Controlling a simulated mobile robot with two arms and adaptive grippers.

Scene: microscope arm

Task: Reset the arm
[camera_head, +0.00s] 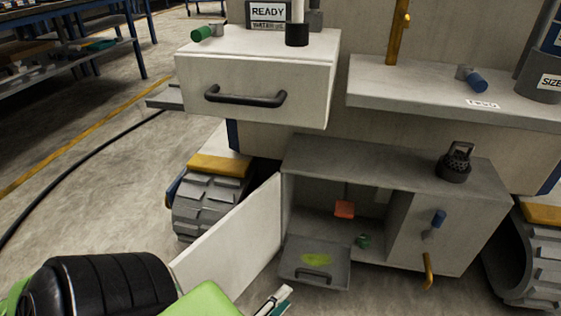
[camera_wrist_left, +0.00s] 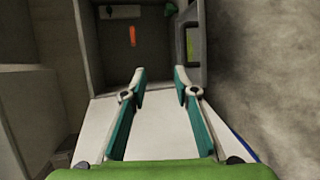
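My left gripper (camera_head: 274,302) enters at the bottom of the head view, beside the open white door (camera_head: 235,235) of a low grey cabinet (camera_head: 395,160). In the left wrist view my left gripper (camera_wrist_left: 160,82) has its two teal-lined fingers apart, with nothing visible between the tips. They point toward the cabinet interior. An orange block (camera_head: 344,209) sits inside the cabinet; the left wrist view shows an orange piece (camera_wrist_left: 132,36) there too. A small green item (camera_head: 364,240) lies near the opening. I cannot make out any part clearly recognisable as the microscope arm. My right gripper is out of view.
A grey panel with a handle and green patch (camera_head: 316,262) juts from the cabinet front. A black knob-like part (camera_head: 455,162) stands on the cabinet. Grey tracks (camera_head: 213,205) flank it. Open floor lies left.

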